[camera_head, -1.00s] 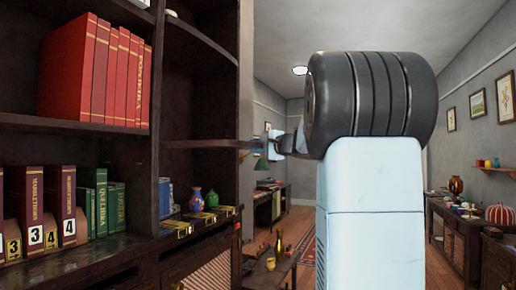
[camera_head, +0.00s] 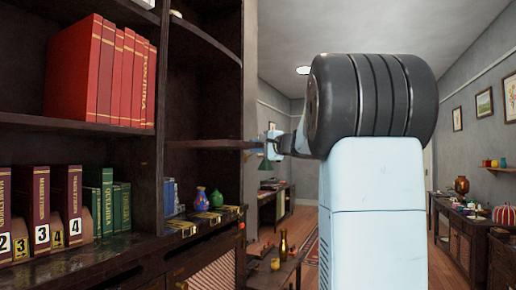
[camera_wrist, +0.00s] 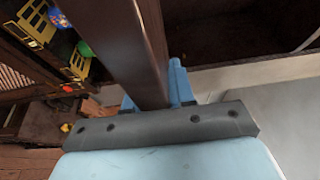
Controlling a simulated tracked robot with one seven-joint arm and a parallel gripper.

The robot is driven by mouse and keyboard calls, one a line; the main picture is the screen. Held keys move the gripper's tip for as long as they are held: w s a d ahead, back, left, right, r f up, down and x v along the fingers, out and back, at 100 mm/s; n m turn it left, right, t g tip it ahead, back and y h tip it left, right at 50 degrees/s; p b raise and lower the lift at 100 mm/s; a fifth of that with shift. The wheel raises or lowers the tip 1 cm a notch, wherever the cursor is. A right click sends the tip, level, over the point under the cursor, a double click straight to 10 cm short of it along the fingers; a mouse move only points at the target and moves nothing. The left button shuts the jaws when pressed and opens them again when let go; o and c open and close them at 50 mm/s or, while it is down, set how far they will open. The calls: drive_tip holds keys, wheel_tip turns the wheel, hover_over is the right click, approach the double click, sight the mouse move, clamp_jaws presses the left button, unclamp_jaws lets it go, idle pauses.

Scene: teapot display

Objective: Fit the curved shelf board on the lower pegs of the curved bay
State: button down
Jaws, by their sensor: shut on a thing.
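The curved shelf board (camera_head: 205,144) is a thin dark brown plank. It lies about level inside the curved bay (camera_head: 200,85), between the upper curved shelf and the lower ledge. My gripper (camera_head: 256,146) holds its right end, and my arm hides part of that area. In the wrist view the board (camera_wrist: 128,40) runs up and away from the blue fingers of my gripper (camera_wrist: 155,92), which are shut on both sides of it. I cannot make out the lower pegs or tell whether the board touches them.
A blue vase (camera_head: 201,198) and a green vase (camera_head: 216,198) stand on the ledge below, beside gold stands (camera_head: 183,228). Red books (camera_head: 95,80) fill the shelf on the left. A dark side table (camera_head: 468,235) stands at the far right. Open floor shows behind my arm.

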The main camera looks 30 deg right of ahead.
drive_tip(key=shift+w+a+r, duration=0.1)
drive_tip(key=shift+w+a, duration=1.35)
drive_tip(key=shift+w, duration=0.4)
drive_tip(key=shift+w+a+f, duration=0.1)
drive_tip(key=shift+w+a, duration=1.35)
drive_tip(key=shift+w, duration=0.4)
drive_tip(key=shift+w+a+r, duration=0.1)
drive_tip(key=shift+w+a, duration=1.35)
drive_tip(key=shift+w, duration=0.4)
idle(2.4)
